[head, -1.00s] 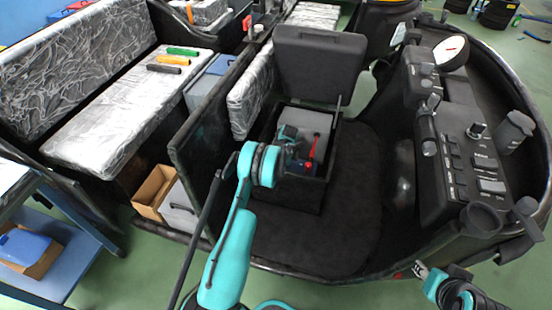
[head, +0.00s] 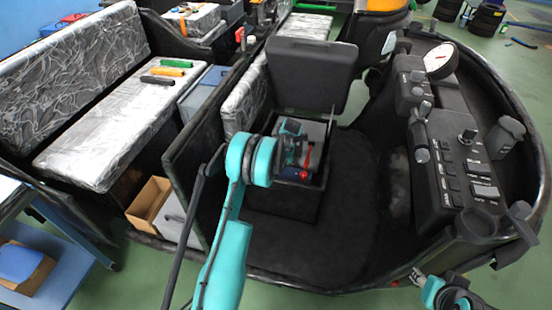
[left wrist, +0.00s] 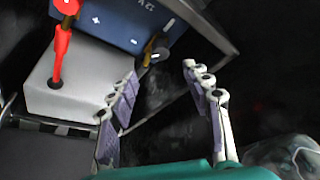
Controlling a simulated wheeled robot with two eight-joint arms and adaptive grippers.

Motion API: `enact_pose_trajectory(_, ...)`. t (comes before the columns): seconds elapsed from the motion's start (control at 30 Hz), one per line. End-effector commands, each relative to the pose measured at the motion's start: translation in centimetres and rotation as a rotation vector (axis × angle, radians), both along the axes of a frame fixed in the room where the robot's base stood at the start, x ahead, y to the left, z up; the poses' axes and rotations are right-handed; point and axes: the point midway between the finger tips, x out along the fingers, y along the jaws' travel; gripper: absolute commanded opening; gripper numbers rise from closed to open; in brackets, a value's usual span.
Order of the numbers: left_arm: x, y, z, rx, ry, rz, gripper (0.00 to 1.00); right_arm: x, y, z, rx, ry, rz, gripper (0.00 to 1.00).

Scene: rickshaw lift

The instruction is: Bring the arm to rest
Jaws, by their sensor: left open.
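My left arm reaches over the open compartment (head: 325,135) under the raised black seat lid (head: 312,72). My left gripper (left wrist: 160,72) is open, with nothing between its fingers in the left wrist view; in the head view it is small and partly hidden by my arm. In the left wrist view a blue battery (left wrist: 115,22) marked 12V lies beyond the fingers, beside a light grey block (left wrist: 75,90).
The dashboard (head: 465,165) with switches is on the right. A partition (head: 215,120) stands left of the compartment. A blue cart (head: 60,265) is at lower left. The rickshaw floor (head: 320,240) is clear.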

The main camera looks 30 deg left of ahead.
Motion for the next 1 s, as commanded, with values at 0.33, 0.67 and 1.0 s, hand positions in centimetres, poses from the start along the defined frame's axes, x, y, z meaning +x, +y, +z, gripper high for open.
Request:
enact_pose_trajectory(0.33,-0.1,-0.4,1.1,-0.001,-0.002,-0.018,0.49,0.0,0.0,0.0,0.000,0.000,0.000,0.40)
enact_pose_trajectory(0.67,-4.7,-6.8,14.3,-0.004,-0.032,-0.275,0.49,0.0,0.0,0.0,0.000,0.000,0.000,0.40)
enact_pose_trajectory(1.0,-15.7,-14.3,24.6,0.020,-0.088,-0.592,0.49,0.0,0.0,0.0,0.000,0.000,0.000,0.40)
